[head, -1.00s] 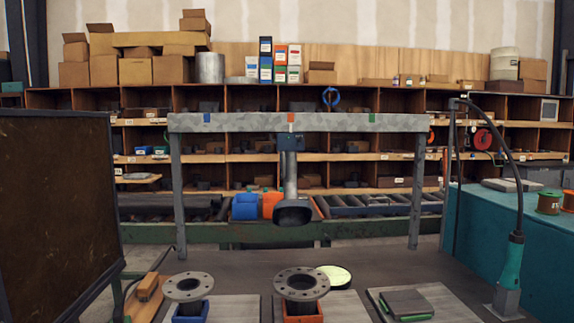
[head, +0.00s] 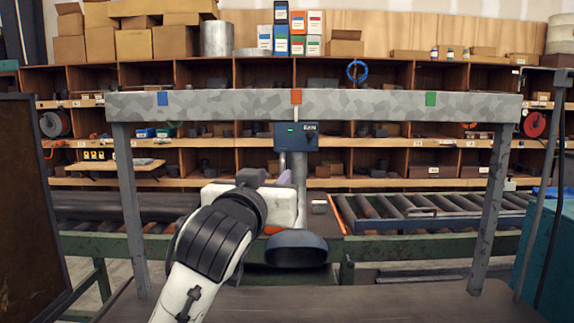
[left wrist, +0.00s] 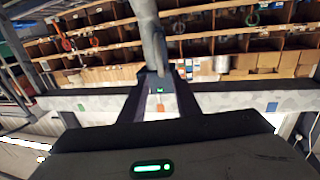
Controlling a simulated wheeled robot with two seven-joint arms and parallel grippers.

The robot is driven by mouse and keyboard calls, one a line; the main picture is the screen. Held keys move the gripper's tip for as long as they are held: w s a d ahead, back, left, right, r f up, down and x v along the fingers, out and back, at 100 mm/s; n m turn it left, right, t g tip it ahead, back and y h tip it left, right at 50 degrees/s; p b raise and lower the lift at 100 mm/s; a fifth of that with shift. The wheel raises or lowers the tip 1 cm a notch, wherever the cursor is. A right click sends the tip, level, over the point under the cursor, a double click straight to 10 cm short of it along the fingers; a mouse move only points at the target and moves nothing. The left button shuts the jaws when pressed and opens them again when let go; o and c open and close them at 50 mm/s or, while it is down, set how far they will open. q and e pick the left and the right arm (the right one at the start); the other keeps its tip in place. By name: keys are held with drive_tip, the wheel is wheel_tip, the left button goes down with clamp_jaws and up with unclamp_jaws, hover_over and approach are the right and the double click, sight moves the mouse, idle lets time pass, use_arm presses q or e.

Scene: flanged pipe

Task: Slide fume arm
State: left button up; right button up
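The fume arm hangs from the middle of a grey speckled rail (head: 390,104). Its blue carriage (head: 300,136) with a green light sits below the orange mark (head: 296,97). A grey tube (head: 299,170) runs down to a dark hood (head: 296,248). My left gripper (head: 287,180) is at the tube, partly hiding it in the head view. In the left wrist view, its two dark fingers (left wrist: 162,82) stand apart, with the tube (left wrist: 154,40) rising between or just beyond the tips. Contact with the tube cannot be made out. My right gripper is out of view.
The rail also bears a blue mark (head: 162,98) at left and a green mark (head: 431,98) at right. Posts hold it at both ends. A dark panel (head: 25,200) stands at left. A roller conveyor (head: 430,208) and shelves lie behind. The space below the rail right of the hood is clear.

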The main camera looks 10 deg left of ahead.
sight(281, 168)
use_arm(q)
drive_tip(key=w+p, duration=0.1)
drive_tip(key=w, duration=0.6)
drive_tip(key=shift+w+p, duration=0.4)
drive_tip(key=shift+w, duration=0.65)
clamp_jaws()
